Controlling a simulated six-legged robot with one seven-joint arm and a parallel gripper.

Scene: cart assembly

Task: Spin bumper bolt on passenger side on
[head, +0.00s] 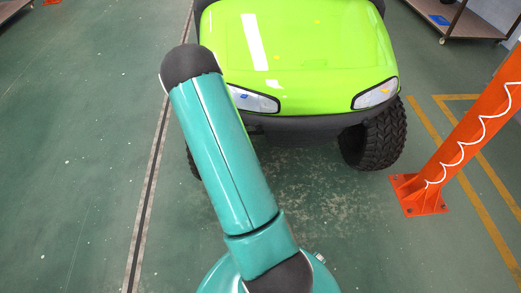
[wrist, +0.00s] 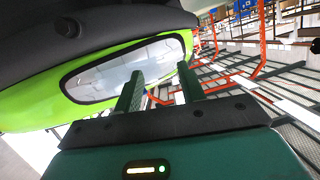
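The lime-green cart (head: 300,40) stands ahead of me in the head view, with a black bumper (head: 325,125) under its two headlights. In the wrist view the black bumper (wrist: 100,25) fills the top left, above the headlight (wrist: 120,72), so the view is turned over. A small round, bolt-like feature (wrist: 67,27) shows on the bumper, left of my fingers. My gripper (wrist: 160,72) has its two fingers apart with nothing visible between them. The fingers point toward the headlight area. In the head view my gripper is hidden behind my arm.
An orange post (head: 468,135) with a white coiled cable stands on a floor plate at the right. A front tyre (head: 375,137) shows under the cart. A wheeled rack (head: 460,22) is at the upper right.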

